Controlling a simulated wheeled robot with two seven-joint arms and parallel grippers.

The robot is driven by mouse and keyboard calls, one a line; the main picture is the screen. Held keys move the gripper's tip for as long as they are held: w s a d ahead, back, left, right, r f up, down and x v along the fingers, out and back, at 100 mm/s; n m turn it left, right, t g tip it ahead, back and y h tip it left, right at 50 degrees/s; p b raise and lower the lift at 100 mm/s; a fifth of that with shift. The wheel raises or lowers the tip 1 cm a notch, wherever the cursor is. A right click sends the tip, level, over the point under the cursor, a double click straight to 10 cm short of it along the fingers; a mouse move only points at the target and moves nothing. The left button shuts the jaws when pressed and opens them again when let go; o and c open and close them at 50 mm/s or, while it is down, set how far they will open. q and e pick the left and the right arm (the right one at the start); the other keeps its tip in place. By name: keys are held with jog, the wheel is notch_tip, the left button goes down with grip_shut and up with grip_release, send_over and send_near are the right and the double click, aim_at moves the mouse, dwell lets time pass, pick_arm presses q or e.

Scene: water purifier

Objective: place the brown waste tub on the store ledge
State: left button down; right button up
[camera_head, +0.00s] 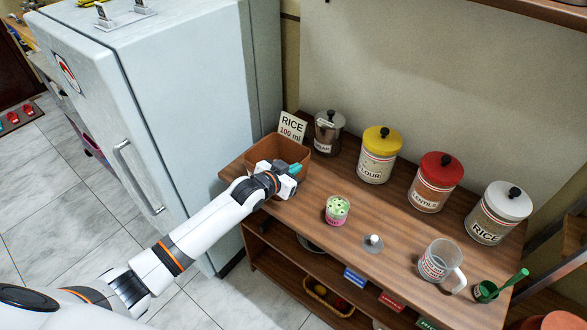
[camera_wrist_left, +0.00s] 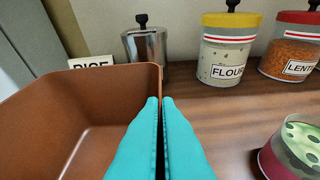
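The brown waste tub (camera_head: 262,151) is at the left end of the wooden counter, beside the fridge. It fills the left of the left wrist view (camera_wrist_left: 95,95), and the part of its inside that shows is empty. My left gripper (camera_head: 294,169) is at the tub's right wall. In the wrist view its teal fingers (camera_wrist_left: 160,110) are close together with the tub's wall edge running between them. I cannot tell whether the tub rests on the wood or is slightly raised. My right gripper is not in view. I cannot tell which surface is the store ledge.
A "RICE 100 ml" card (camera_head: 292,128) and a steel canister (camera_head: 328,132) stand behind the tub. Flour (camera_head: 377,160), lentil (camera_head: 435,187) and rice (camera_head: 495,217) jars line the back. A small pink-and-green cup (camera_head: 337,210) and a clear jug (camera_head: 440,264) stand nearer the front.

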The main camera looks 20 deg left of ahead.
pick_arm(q)
jog(key=shift+f, duration=0.1)
jog(key=c, duration=2)
grip_release()
jog(key=shift+c, duration=0.2)
jog(key=o, duration=0.4)
jog(key=shift+c, duration=0.2)
